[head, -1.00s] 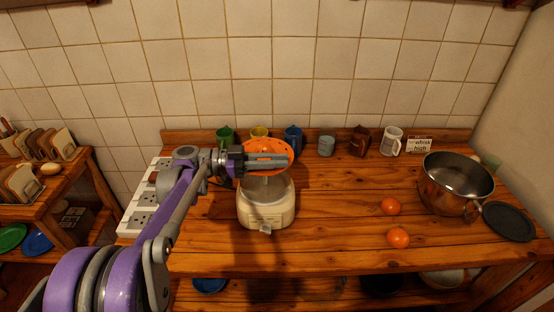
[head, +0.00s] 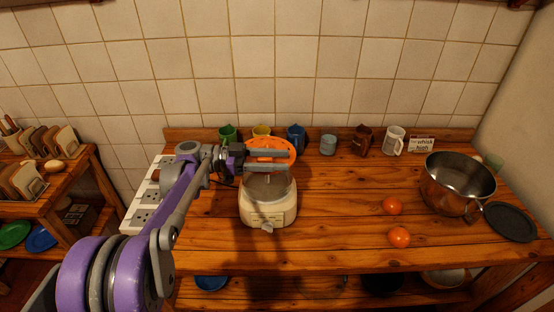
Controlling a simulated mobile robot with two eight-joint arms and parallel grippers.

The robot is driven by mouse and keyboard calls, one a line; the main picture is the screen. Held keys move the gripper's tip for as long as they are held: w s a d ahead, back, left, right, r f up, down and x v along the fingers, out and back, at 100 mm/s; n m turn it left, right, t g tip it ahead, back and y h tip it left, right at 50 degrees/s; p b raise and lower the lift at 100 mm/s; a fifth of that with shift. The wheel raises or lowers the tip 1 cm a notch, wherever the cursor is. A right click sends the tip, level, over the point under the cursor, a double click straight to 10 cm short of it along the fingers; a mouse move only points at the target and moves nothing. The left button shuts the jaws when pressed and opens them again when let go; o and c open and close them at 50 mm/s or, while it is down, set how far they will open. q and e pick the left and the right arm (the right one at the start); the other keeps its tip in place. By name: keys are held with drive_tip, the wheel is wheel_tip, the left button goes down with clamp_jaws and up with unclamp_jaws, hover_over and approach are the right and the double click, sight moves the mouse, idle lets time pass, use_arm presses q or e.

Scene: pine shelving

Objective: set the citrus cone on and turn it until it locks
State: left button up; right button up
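The orange citrus cone piece (head: 284,145) shows right above the cream juicer base (head: 268,212) and its grey bowl (head: 265,187). My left gripper's fingers cross in front of its lower part, so I cannot tell whether it is seated on the base. My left gripper (head: 283,160) comes in from the left with its two fingers apart, one above the other, at the orange piece's near side. I see nothing clamped between them. My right gripper is not in view.
Several mugs (head: 297,138) line the back wall. A white power strip (head: 145,205) lies left of the base. The front middle of the wooden top is clear.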

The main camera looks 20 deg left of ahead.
use_arm(q)
drive_tip(key=shift+a, duration=0.1)
drive_tip(key=v, duration=1)
drive_tip(key=shift+a+b, duration=0.35)
drive_tip(key=shift+b, duration=0.1)
